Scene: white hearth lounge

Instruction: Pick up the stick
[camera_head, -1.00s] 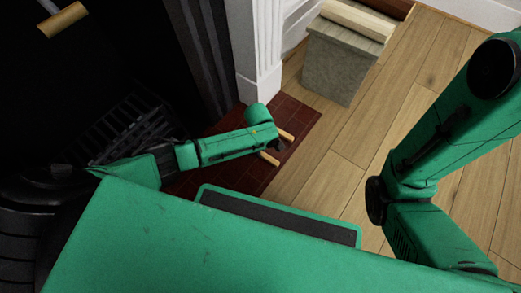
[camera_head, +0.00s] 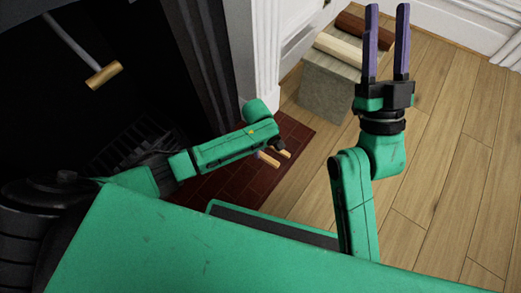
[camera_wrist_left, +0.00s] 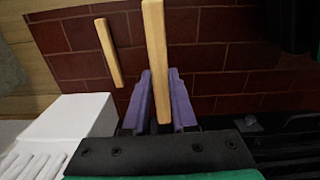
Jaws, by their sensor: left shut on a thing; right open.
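Two short light-wood sticks show over the dark red brick hearth: one stick (camera_head: 268,159) nearer and another stick (camera_head: 285,153) just to its right, both partly hidden by my arm in the head view. In the left wrist view, one stick (camera_wrist_left: 155,50) stands between the purple fingers of my left gripper (camera_wrist_left: 160,85), which is shut on it. The other stick (camera_wrist_left: 108,52) is apart, to its left, over the bricks. My right gripper (camera_head: 388,12) is open and empty, its fingers pointing up in the head view, well right of the sticks.
A grey stone block (camera_head: 325,88) bears a pale log (camera_head: 338,48), with a dark log (camera_head: 363,27) behind. A black grate (camera_head: 125,140) is in the fireplace at left. A brass-coloured cylinder (camera_head: 104,75) hangs there. Wooden floor (camera_head: 440,170) is clear at right.

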